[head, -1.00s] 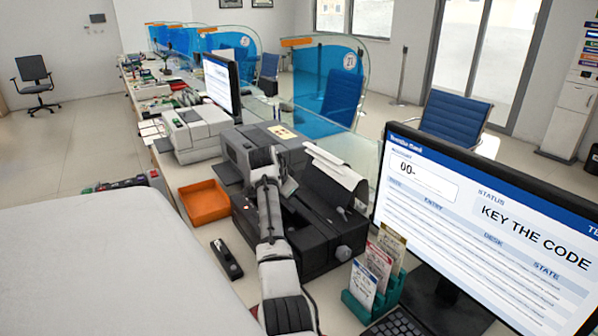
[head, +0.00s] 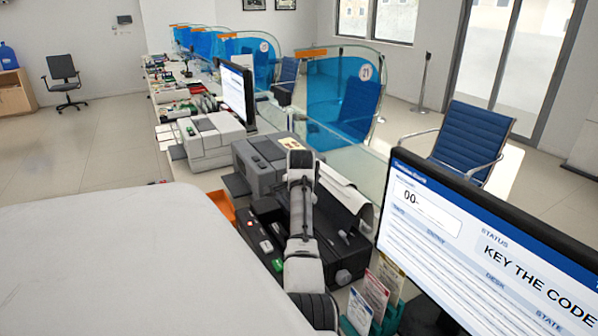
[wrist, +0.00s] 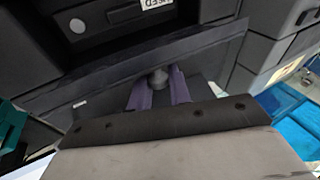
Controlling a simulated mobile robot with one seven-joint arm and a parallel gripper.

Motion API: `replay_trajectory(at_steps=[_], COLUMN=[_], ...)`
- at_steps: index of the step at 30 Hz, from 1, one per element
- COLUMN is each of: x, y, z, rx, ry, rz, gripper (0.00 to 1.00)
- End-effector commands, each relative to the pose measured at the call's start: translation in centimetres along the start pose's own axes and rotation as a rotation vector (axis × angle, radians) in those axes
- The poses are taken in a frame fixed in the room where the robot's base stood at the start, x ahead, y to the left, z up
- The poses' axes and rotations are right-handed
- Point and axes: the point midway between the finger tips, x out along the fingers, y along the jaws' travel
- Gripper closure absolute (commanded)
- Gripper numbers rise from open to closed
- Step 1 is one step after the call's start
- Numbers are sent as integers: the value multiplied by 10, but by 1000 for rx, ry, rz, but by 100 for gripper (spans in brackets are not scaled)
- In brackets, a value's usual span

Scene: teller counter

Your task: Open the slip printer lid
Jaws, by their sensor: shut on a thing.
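The slip printer (head: 345,250) is a dark box with a side knob at its lower right, partly covered by my arm in the head view. In the wrist view, my gripper (wrist: 159,90) has its two purple fingers shut around a small grey knob (wrist: 158,77). The knob is on a dark panel that looks like the lid (wrist: 210,52), which slants across the view. The printer's front with a round button (wrist: 77,25) is beyond it. In the head view the fingertips are hidden behind my arm, and the lid's angle is hard to tell.
A grey machine (head: 262,165) stands behind the printer, and an orange tray (head: 222,207) is to its left. A card holder (head: 385,290) and a large monitor (head: 480,240) stand close on the right. A glass screen (head: 350,155) runs along the counter.

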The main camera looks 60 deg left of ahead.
Motion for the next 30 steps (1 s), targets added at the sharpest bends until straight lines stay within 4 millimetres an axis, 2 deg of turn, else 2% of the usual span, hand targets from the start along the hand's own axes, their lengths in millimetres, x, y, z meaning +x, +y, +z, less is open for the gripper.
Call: replay_trajectory(at_steps=[6, 7, 11, 19, 23, 26, 30], x=[0, 0, 0, 0, -7, -21, -53], y=[0, 0, 0, 0, 0, 0, 0], z=[0, 0, 0, 0, 0, 0, 0], rx=[0, 0, 0, -1, 0, 0, 0], ry=[1, 1, 1, 1, 2, 4, 5], rz=[1, 1, 1, 0, -2, -4, -6], gripper=[100, 78, 61, 61, 61, 61, 61])
